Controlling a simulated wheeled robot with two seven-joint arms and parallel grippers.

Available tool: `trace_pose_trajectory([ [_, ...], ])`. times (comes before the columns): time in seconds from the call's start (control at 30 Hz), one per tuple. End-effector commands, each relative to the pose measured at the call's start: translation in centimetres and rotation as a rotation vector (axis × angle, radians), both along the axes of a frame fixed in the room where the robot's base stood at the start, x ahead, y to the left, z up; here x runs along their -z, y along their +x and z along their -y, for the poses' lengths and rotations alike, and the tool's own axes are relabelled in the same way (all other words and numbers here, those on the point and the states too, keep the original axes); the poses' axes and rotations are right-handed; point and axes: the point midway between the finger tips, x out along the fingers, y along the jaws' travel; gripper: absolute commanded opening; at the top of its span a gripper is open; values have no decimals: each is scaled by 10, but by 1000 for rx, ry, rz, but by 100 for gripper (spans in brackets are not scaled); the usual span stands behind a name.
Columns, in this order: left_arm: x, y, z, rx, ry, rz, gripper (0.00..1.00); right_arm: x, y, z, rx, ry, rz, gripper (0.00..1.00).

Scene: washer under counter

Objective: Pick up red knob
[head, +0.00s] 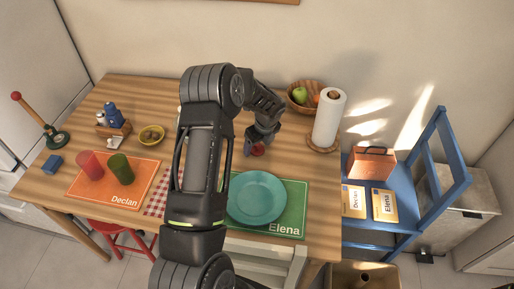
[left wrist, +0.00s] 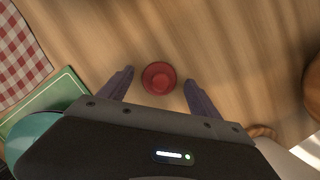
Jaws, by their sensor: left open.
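The red knob (head: 258,150) is on the wooden table, just behind the teal plate. In the left wrist view the red knob (left wrist: 159,78) shows as a small round piece seen from above, between my fingers and slightly past their tips. My left gripper (head: 254,148) points down at the knob. In the left wrist view the left gripper (left wrist: 157,82) is open, with one finger on each side of the knob and a gap to both. I cannot tell how high the fingertips are above the table. My right gripper is not in view.
The teal plate (head: 256,196) lies on Elena's green placemat (head: 290,190) in front. A paper towel roll (head: 329,118) and a fruit bowl (head: 293,106) stand to the right and behind. A bowl (head: 151,135) and two cups are at left. Bare wood surrounds the knob.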

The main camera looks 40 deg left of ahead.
Motion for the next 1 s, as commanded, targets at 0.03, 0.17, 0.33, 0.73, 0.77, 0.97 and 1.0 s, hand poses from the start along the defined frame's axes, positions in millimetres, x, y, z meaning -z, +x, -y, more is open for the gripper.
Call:
trace_pose_trajectory([
  [0.03,0,0,0,0,0,0,73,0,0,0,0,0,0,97],
  [0.17,0,0,0,0,0,0,73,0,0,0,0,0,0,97],
  [0.33,0,0,0,0,0,0,73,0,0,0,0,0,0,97],
  [0.73,0,0,0,0,0,0,40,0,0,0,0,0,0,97],
  [0.77,0,0,0,0,0,0,38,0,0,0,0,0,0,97],
  [0.97,0,0,0,0,0,0,21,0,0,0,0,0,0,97],
  [1.0,0,0,0,1,0,0,18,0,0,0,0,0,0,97],
])
